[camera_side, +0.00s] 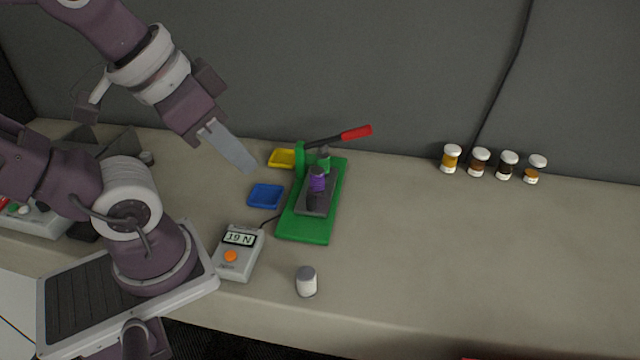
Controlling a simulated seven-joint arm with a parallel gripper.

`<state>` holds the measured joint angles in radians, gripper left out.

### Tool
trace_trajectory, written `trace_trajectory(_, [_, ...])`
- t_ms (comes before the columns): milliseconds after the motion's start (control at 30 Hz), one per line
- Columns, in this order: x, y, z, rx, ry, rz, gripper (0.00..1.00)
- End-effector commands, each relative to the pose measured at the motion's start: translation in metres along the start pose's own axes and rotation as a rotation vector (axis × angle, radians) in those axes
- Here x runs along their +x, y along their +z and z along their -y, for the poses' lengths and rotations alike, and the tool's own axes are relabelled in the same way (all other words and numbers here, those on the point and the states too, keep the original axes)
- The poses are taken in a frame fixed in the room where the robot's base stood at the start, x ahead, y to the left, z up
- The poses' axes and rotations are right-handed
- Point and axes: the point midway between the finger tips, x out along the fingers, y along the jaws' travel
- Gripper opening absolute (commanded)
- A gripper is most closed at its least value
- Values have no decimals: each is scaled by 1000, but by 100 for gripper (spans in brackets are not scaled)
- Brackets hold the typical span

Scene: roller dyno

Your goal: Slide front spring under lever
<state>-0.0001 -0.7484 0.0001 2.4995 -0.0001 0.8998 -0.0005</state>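The green press (332,205) stands mid-table with a grey plate on its base. Its lever (323,141) is dark with a red handle (357,132) and slants up to the right. A small purple piece (317,180), which may be a spring, stands on the plate in front of the lever. A dark piece (312,199) is just in front of it; its shape is unclear. A green piece (323,160) is below the lever. My gripper (243,163) is in the air left of the press, apart from it. Its fingers overlap in this view, so opening and contents are unclear.
A blue tray (266,196) and a yellow tray (281,158) lie left of the press. A grey meter (238,254) reading 19 N is wired to it. Several bottles (479,162) stand at back right; the right table is clear.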

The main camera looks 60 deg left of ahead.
Motion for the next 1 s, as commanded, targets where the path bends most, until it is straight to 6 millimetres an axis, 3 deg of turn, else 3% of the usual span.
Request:
trace_trajectory(33, [2, -3, 1, -11, -1, 11, 18])
trace_trajectory(167, [27, -33, 10, -123, -10, 122, 41])
trace_trajectory(300, [90, -71, 36, -317, -48, 288, 41])
trace_trajectory(400, [138, -81, 57, -432, -87, 382, 41])
trace_trajectory(533, [181, -80, 76, -523, -125, 456, 41])
trace_trajectory(1000, [251, -47, 82, -550, -138, 481, 41])
